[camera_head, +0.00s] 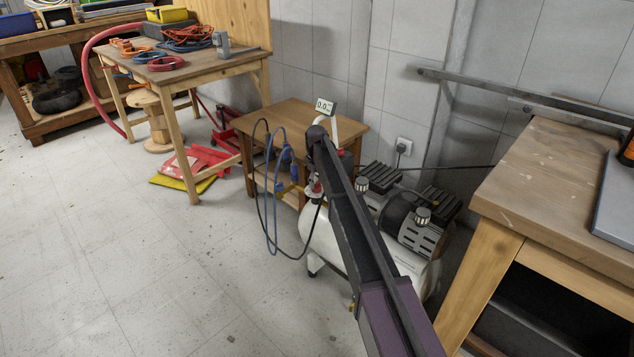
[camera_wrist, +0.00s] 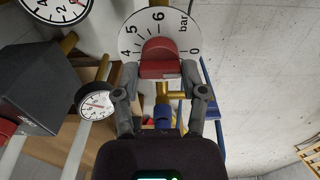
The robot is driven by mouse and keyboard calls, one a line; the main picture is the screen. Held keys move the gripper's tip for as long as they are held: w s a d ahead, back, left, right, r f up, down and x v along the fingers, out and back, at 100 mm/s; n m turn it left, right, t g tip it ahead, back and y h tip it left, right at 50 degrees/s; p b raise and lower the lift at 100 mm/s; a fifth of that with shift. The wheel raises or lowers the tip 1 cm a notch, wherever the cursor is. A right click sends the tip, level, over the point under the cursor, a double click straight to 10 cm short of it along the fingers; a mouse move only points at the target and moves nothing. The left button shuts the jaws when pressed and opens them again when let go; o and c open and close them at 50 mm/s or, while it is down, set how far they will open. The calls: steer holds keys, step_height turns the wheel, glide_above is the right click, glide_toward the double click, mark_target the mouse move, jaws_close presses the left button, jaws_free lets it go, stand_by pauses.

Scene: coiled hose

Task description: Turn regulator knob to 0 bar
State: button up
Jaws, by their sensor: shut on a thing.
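The red regulator knob (camera_wrist: 158,58) shows in the wrist view in front of a round white dial (camera_wrist: 182,24) marked with 4, 5, 6, bar and 0. My gripper (camera_wrist: 160,82) is shut on the knob, one finger on each side. The 0 mark is to the right of the knob and the 4 and 5 are to its left. Which mark the knob points to is not clear. In the head view my arm hides the knob.
A white-tanked compressor (camera_head: 408,225) stands beside my arm. A blue hose (camera_head: 268,215) hangs left of it. A small wooden table (camera_head: 275,125) is behind, a workbench (camera_head: 560,185) at right. Gauges (camera_wrist: 97,101) sit left of the knob. The left floor is clear.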

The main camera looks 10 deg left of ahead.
steer(key=shift+s, duration=0.2)
steer(key=o, duration=1.1)
steer(key=shift+o, duration=0.2)
steer(key=shift+w, duration=0.1)
steer(key=shift+m, duration=0.4)
